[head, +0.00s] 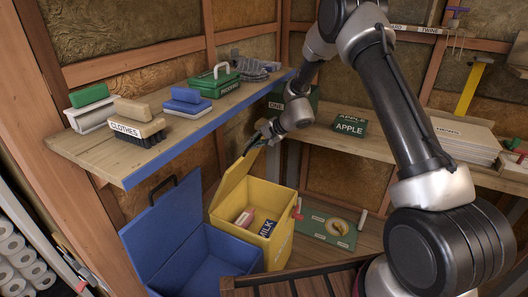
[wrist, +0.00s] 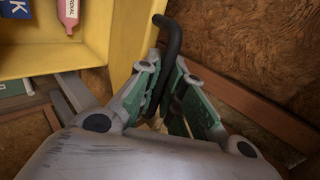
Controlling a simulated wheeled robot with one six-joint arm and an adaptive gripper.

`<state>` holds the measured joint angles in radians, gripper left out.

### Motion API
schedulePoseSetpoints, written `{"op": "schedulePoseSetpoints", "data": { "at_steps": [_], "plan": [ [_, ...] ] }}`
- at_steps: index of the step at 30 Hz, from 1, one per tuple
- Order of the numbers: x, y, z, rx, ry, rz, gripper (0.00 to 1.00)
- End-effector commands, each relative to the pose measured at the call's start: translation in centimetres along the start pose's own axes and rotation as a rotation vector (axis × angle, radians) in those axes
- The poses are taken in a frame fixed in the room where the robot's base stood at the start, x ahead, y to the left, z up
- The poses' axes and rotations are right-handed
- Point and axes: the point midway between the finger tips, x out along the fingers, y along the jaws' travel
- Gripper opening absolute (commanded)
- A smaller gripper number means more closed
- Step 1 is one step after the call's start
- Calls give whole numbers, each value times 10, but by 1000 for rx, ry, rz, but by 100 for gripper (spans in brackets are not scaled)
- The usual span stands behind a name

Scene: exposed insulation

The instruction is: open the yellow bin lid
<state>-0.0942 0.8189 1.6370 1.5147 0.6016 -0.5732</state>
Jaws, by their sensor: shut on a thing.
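The yellow bin (head: 262,240) stands on a low surface below the shelf, right of a blue bin. Its yellow lid (head: 236,172) is raised, tilted up at the bin's left side, and the inside shows. In the wrist view the lid (wrist: 127,50) is a yellow strip beside the bin's interior (wrist: 100,38). My gripper (head: 258,138) is at the lid's upper edge; in the wrist view it (wrist: 168,88) is shut on the black lid handle (wrist: 170,38).
The blue bin (head: 195,262), its lid (head: 158,232) raised, stands close on the left. A wooden shelf (head: 95,158) with brushes and a green box (head: 213,80) is above left.

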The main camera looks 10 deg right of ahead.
Motion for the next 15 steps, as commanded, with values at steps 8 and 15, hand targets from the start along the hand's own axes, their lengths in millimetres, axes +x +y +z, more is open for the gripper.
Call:
{"op": "schedulePoseSetpoints", "data": {
  "at_steps": [8, 15],
  "plan": [
    [6, -13, -1, 0, 2, -1, 0],
    [6, -13, -1, 0, 2, -1, 0]
  ]
}}
